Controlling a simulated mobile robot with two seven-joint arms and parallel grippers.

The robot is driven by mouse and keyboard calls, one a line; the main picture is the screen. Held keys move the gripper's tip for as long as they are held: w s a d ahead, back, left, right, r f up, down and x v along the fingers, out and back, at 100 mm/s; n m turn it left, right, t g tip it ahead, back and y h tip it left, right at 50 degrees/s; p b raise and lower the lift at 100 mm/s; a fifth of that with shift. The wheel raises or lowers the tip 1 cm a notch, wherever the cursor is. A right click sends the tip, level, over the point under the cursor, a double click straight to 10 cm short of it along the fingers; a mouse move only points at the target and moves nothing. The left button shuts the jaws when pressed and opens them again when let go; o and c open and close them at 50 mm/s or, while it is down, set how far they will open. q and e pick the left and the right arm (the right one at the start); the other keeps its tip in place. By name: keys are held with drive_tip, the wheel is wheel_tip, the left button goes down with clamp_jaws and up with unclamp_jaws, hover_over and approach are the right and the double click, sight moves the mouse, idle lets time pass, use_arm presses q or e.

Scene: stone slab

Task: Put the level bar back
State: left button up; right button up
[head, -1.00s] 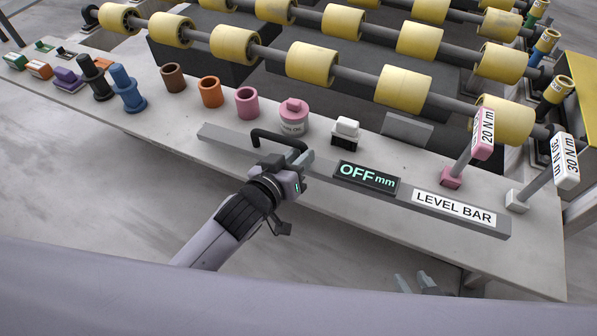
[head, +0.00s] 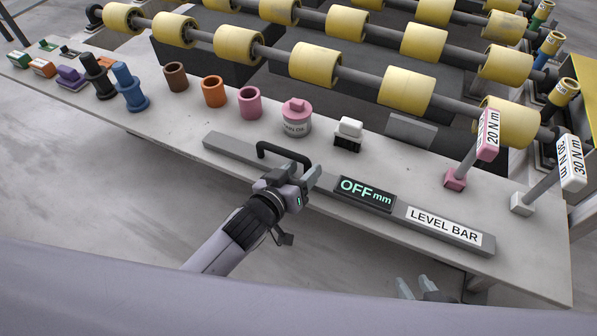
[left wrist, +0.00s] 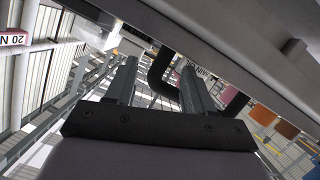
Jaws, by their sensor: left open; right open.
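The level bar (head: 232,150) is a long grey bar with a black handle (head: 283,151), a display reading OFF mm (head: 365,193) and a white LEVEL BAR label. It lies along the front of the grey bench, seemingly resting on it. My left gripper (head: 309,173) is open at the handle's right leg. In the left wrist view, part of the black handle (left wrist: 159,72) shows between the open fingers, and another part shows beyond the right finger; contact cannot be told. My right gripper (head: 416,287) is open and empty in front of the bench, its lower part hidden.
Behind the bar stand brown, orange and pink cups (head: 250,102), a pink-capped bottle (head: 296,120) and a white-topped block (head: 348,133). Two torque tools (head: 456,180) (head: 522,203) stand at the right. Yellow rollers (head: 405,91) lie beyond the bench (head: 420,170).

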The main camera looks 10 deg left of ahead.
use_arm(q)
drive_tip(key=v, duration=1.2)
drive_tip(key=s+a+f+m+g+y, duration=0.1)
drive_tip(key=s+a+f+g+y, duration=0.2)
drive_tip(key=s+a+f, duration=0.5)
wheel_tip(320, 180, down, 3)
drive_tip(key=shift+s+a+f+m+y+p, duration=0.1)
drive_tip(key=shift+s+a+m+y+p, duration=0.25)
drive_tip(key=shift+a, duration=0.85)
drive_tip(key=shift+w, duration=0.1)
drive_tip(key=shift+c, duration=1)
drive_tip(key=shift+d, duration=0.15)
